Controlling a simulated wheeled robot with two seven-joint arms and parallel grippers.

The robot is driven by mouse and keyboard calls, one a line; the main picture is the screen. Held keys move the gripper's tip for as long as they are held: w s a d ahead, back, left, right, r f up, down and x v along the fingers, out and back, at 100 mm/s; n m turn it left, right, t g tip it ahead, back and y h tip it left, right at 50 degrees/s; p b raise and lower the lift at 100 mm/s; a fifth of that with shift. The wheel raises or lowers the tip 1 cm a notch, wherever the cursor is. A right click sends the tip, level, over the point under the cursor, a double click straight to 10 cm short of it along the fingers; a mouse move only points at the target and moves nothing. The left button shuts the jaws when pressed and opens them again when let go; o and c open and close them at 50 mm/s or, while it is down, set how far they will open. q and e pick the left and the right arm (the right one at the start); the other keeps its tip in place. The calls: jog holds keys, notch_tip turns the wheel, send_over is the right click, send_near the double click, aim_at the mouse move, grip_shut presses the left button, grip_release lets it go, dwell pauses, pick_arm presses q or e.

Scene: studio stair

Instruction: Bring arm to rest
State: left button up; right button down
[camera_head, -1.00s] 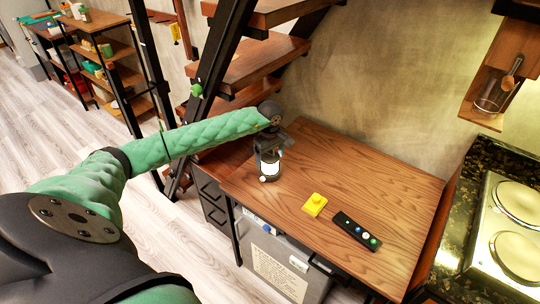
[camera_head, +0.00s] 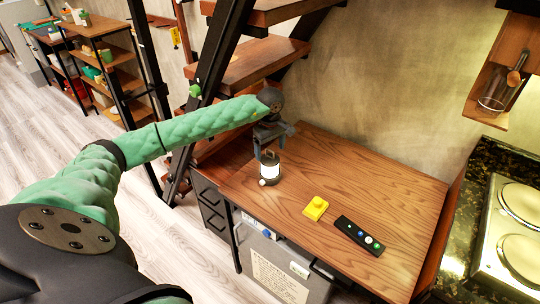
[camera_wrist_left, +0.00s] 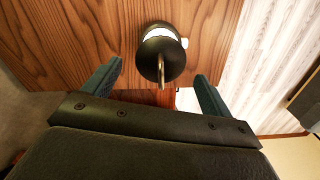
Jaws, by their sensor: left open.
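My left arm comes in from the left in a green sleeve and reaches over the wooden desk (camera_head: 385,195). My left gripper (camera_head: 266,150) is open above the left end of the desk, close over a small lantern (camera_head: 270,170) with a white body, dark top and wire handle. In the left wrist view, the two fingers (camera_wrist_left: 158,90) stand wide apart, with the lantern (camera_wrist_left: 160,58) beyond them and its handle pointing toward the gap. The fingers do not touch the lantern there. My right gripper is not in view.
A yellow block (camera_head: 315,208) and a black remote-like strip with coloured buttons (camera_head: 358,235) lie on the desk. A stair (camera_head: 265,60) rises behind the left end. A stove (camera_head: 515,225) stands at the right. The desk's back right is clear.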

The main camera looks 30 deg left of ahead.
pick_arm(q)
jog(key=shift+r+b, duration=0.3)
jog(key=shift+r, duration=1)
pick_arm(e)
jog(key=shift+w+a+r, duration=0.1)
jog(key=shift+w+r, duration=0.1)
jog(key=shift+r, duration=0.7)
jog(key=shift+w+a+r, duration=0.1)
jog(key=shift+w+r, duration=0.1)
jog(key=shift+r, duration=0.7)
